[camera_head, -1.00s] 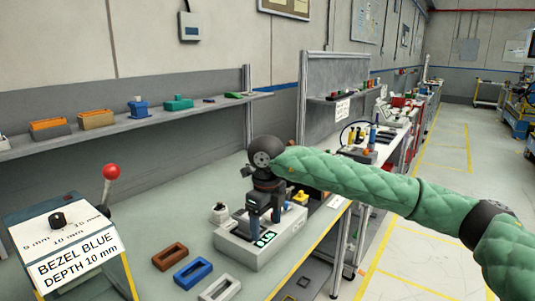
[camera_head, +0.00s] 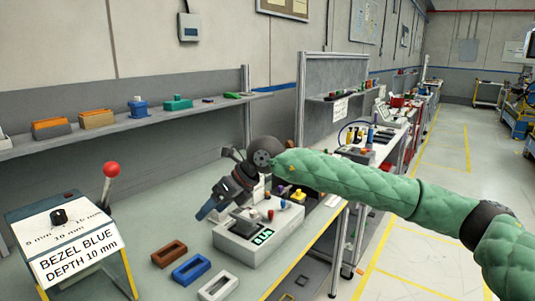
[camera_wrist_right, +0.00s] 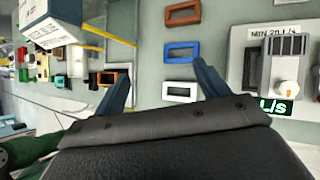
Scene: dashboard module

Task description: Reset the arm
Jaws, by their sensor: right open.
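My right arm, in a green quilted sleeve, comes in from the right of the head view. My right gripper (camera_head: 208,210) is tilted down to the left, above the bench near the grey device. Its blue fingers are apart in the right wrist view (camera_wrist_right: 161,68), with nothing between them. The grey device (camera_head: 240,250) has a green display (camera_head: 262,237) and stands on the bench; it also shows at the right of the wrist view (camera_wrist_right: 252,82). My left gripper is in neither view.
Brown (camera_head: 169,247), blue (camera_head: 181,275) and white (camera_head: 208,293) bezels lie apart in front of the device. A box labelled "BEZEL BLUE DEPTH 10 mm" (camera_head: 75,259) with a red-knobbed lever (camera_head: 111,171) stands left. A shelf (camera_head: 150,122) runs behind.

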